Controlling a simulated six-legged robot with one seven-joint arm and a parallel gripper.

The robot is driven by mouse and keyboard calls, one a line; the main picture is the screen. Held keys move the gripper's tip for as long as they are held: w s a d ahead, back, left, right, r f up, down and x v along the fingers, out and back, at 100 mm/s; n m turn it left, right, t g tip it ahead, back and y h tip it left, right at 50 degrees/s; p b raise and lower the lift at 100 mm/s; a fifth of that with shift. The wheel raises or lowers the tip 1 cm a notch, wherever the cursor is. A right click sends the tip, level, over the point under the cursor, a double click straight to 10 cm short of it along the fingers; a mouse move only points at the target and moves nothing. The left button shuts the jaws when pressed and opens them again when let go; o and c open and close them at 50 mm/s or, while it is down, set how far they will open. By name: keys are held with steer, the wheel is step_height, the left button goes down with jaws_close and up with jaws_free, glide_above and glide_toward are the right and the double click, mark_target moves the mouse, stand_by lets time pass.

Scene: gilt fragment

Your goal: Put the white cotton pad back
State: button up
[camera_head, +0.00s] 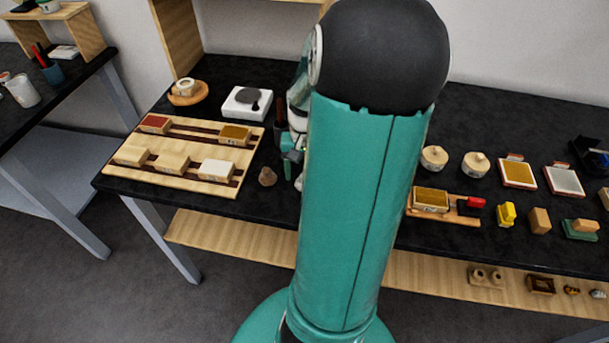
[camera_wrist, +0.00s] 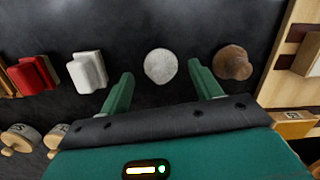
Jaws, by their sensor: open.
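The white cotton pad (camera_wrist: 160,66) is a round, pale disc on the dark table in the wrist view. My gripper (camera_wrist: 162,73) is open, with one finger on each side of the pad in the picture. Dark table shows between the pad and each finger, so neither seems to touch it. The height of the fingers above the table is hard to tell. In the head view my arm covers most of this spot, and only part of my gripper (camera_head: 292,165) shows at the arm's left edge. I cannot make out the pad clearly there.
A brown lump (camera_wrist: 233,62) lies just right of the right finger. A white block (camera_wrist: 88,72) and a red one (camera_wrist: 35,75) lie to the left. A wooden rack (camera_head: 200,187) with several blocks stands left in the head view, near a white scale-like box (camera_head: 240,110).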

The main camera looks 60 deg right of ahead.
step_height(320, 180, up, 10)
steer(key=d, duration=0.1)
steer(key=shift+w, duration=0.25)
steer(key=shift+r, duration=0.1)
